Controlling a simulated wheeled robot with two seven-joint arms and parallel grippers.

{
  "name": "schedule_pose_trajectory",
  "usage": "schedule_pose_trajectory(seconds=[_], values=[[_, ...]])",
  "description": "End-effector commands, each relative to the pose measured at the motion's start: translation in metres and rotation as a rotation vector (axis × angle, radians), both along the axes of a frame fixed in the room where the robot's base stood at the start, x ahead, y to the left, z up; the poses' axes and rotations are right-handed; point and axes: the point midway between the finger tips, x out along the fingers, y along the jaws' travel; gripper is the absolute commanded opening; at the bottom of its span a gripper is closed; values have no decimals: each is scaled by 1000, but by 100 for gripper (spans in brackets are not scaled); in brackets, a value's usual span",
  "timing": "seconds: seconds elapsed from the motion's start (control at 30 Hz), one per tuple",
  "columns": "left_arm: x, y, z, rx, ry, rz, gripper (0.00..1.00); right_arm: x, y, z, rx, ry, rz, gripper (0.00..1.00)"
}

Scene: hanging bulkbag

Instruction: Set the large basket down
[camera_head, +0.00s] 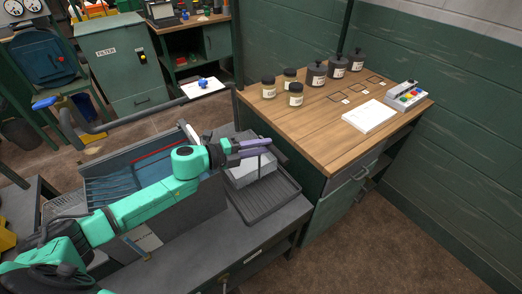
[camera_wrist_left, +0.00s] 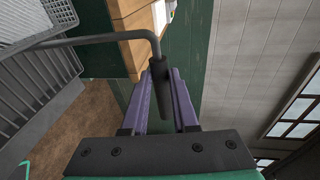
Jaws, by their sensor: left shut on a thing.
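My left gripper (camera_head: 252,146) reaches across from the left, its purple fingers shut on the dark handle of the large basket. My right gripper is not in view.
A grey tank (camera_head: 205,205) with blue liquid stands left of the tray, under my arm. A wooden-topped bench (camera_head: 320,130) with jars and a white pad (camera_head: 369,117) is close on the right. The bench top's front part is clear.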

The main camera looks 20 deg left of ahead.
Motion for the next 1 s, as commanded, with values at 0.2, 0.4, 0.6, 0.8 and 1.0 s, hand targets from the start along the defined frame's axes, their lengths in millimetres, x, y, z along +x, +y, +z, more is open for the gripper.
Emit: schedule_pose_trajectory(seconds=[0.2, 0.4, 0.6, 0.8, 1.0], values=[[1, 0, -12, 1, -6, 0, 0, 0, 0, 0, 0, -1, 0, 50], [0, 0, -13, 0, -1, 0, 57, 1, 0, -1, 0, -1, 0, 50], [0, 0, -13, 0, -1, 0, 57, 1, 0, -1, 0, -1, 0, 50], [-6, 8, -14, 2, 1, 2, 57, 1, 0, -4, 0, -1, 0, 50], [-30, 33, -9, 3, 3, 2, 57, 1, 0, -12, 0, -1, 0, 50]])
